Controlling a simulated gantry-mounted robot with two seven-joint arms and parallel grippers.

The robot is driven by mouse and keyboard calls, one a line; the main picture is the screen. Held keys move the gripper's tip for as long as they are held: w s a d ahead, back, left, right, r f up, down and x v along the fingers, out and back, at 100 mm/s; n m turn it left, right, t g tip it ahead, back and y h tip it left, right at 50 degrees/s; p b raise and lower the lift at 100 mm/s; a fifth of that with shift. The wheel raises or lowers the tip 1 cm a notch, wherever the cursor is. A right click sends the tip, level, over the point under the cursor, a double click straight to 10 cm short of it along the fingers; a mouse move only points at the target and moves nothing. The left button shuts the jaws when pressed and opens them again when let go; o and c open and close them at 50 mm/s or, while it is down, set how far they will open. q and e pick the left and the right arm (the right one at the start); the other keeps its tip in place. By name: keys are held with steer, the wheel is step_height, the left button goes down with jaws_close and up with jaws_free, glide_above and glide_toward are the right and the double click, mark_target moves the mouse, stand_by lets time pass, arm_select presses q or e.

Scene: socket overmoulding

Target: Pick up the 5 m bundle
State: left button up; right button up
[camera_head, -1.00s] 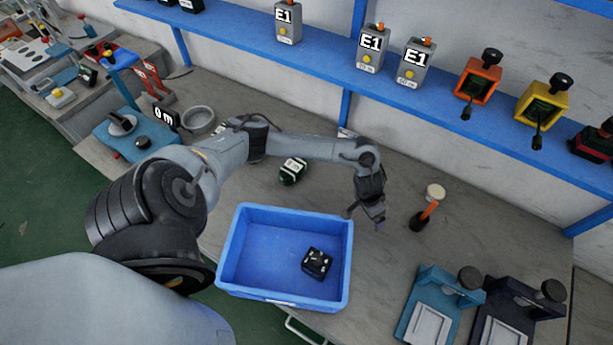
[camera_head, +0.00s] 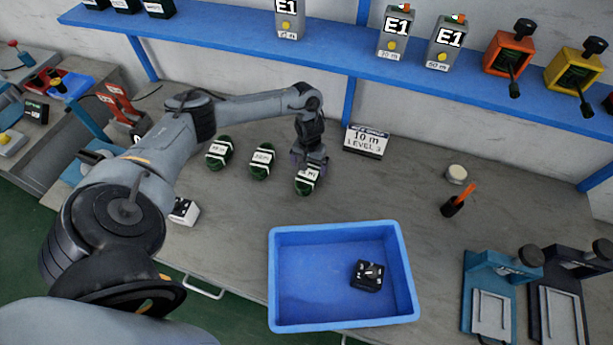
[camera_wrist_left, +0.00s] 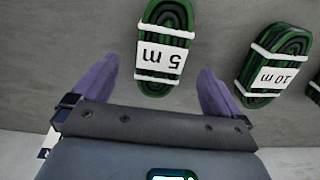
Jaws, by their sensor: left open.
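The 5 m bundle (camera_wrist_left: 164,50), a green coil with white ties and a "5 m" label, lies on the bench in the left wrist view, ahead of and between my left gripper's (camera_wrist_left: 157,82) purple fingers. The fingers are open and apart from it. In the head view my left gripper (camera_head: 310,166) is over this rightmost bundle (camera_head: 307,184), partly covering it. The 10 m bundle (camera_wrist_left: 274,65) lies beside it in the wrist view and is the middle coil (camera_head: 262,162) in the head view. A third green bundle (camera_head: 219,151) is farther left. My right gripper is out of view.
A blue bin (camera_head: 289,322) holding a black block (camera_head: 367,275) stands in front. A "10 m LEVEL 3" sign (camera_head: 367,140) stands right of the gripper. A black-and-white block (camera_head: 184,211) lies left. An orange-handled tool (camera_head: 457,200) lies right.

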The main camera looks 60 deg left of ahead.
mark_target(308, 173)
arm_select(q)
steer(key=shift+f+b, duration=0.55)
steer(key=shift+f, duration=1.95)
steer(key=shift+a, duration=0.1)
steer(key=shift+c, duration=0.3)
steer(key=c, duration=1.1)
steer(key=shift+r, duration=0.1)
